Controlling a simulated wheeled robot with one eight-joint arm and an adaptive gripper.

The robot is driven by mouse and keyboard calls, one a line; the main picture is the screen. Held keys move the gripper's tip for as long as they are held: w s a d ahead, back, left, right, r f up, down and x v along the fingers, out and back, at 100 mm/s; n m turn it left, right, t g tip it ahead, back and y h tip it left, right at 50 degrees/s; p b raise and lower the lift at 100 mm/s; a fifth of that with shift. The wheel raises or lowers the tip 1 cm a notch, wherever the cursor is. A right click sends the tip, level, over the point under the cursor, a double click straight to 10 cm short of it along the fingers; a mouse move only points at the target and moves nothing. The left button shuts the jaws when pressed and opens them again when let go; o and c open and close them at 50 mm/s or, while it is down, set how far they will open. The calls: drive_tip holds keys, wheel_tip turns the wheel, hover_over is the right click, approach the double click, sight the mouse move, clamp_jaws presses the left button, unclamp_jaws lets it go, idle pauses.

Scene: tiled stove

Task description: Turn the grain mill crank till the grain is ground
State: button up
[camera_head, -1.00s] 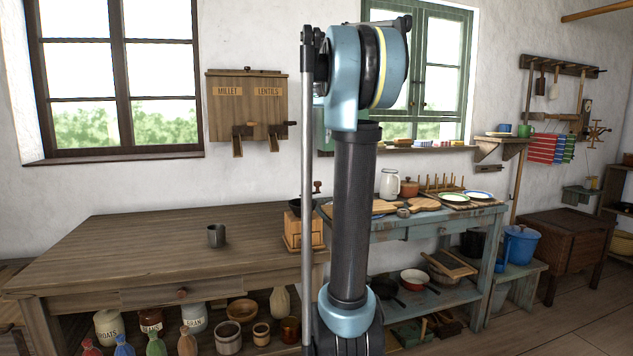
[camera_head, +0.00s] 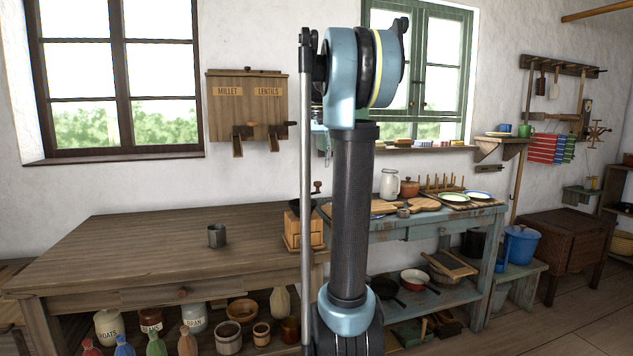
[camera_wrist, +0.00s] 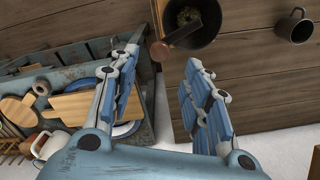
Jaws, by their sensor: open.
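The grain mill (camera_head: 303,232) is a wooden box with a dark hopper on the right end of the brown table. Its crank knob (camera_head: 316,187) is reddish brown and stands above the hopper; my arm hides part of the mill. In the wrist view the dark hopper (camera_wrist: 204,30) holds some greenish-brown matter, and the crank's round brown knob (camera_wrist: 160,52) shows at its left edge. My gripper (camera_wrist: 162,70) is open and empty, its blue-padded fingers spread below the knob in the picture. I see no contact with the crank. In the head view my arm mostly hides the gripper.
A grey metal mug (camera_head: 216,236) stands on the brown table (camera_head: 130,250), left of the mill; the tabletop around it is clear. The blue-grey table (camera_head: 400,228) to the right carries boards, plates and a jar. A millet and lentils dispenser (camera_head: 247,105) hangs on the wall.

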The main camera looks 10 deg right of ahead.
sight(318, 182)
wheel_tip(318, 182, down, 7)
idle(0.4)
clamp_jaws()
